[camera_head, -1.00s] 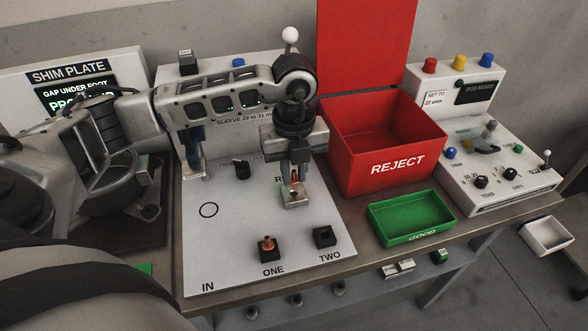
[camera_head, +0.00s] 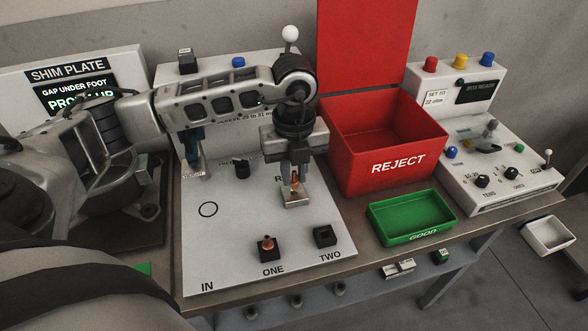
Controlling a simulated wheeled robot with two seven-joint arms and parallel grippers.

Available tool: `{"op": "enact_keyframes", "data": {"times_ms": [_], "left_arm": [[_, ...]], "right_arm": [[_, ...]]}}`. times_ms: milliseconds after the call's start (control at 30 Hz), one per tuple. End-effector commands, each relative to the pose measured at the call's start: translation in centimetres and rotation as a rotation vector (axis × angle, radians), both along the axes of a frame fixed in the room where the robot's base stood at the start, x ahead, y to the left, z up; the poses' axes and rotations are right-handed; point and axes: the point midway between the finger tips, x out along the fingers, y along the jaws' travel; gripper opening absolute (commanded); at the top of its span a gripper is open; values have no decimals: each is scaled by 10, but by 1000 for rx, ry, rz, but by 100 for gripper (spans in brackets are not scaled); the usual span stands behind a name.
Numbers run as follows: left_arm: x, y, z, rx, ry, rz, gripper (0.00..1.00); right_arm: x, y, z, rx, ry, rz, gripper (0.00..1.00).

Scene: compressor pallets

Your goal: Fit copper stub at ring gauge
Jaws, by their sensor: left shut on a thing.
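My left gripper (camera_head: 295,178) points down over the white board (camera_head: 230,270), in front of the red bin. It is shut on a small copper stub (camera_head: 295,187). The stub is at a small metal block (camera_head: 298,200), which I take for the ring gauge; its label is mostly hidden by the gripper. I cannot tell whether the stub is in the gauge or just above it. Another copper piece (camera_head: 267,243) stands in the black holder marked ONE. The black holder marked TWO (camera_head: 325,236) looks empty. My right gripper is not in view.
A red REJECT bin (camera_head: 350,175) with a raised lid stands right of the gripper. A green GOOD tray (camera_head: 412,220) lies in front of it and looks empty. A control panel (camera_head: 490,190) is at the right. The board's front left, around a printed circle, is clear.

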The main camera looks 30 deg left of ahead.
Motion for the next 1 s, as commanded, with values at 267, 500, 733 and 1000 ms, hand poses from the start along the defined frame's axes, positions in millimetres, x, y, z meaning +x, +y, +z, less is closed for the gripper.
{"op": "enact_keyframes", "data": {"times_ms": [267,500,733,1000], "left_arm": [[0,0,-8,0,0,0,0],[0,0,-15,0,0,0,0],[0,0,-20,-1,1,0,0],[0,0,-24,0,0,0,37]], "right_arm": [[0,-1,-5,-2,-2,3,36],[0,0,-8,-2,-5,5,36],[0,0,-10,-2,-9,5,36],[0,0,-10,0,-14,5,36]]}}
